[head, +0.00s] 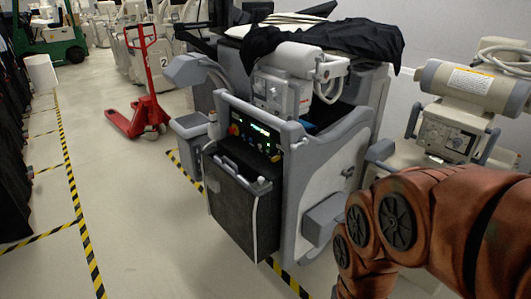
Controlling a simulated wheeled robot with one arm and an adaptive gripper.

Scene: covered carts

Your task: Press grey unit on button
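The grey unit (300,180) stands in the middle of the head view. It is a bulky cart with grey side panels and a dark front box (235,205). Its black control panel (254,134) faces front-left and has lit green displays and small coloured spots. A red spot and a yellow spot sit at the panel's left end. They are too small to tell which is the on button. My orange arm fills the lower right, to the right of the unit. My gripper is out of view.
A black cloth (325,38) drapes over the unit's top. A beige machine (452,125) stands close on the right. A red pallet jack (147,85) is behind on the left. Yellow-black tape (75,190) marks the floor. Open floor (140,200) lies left of the unit.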

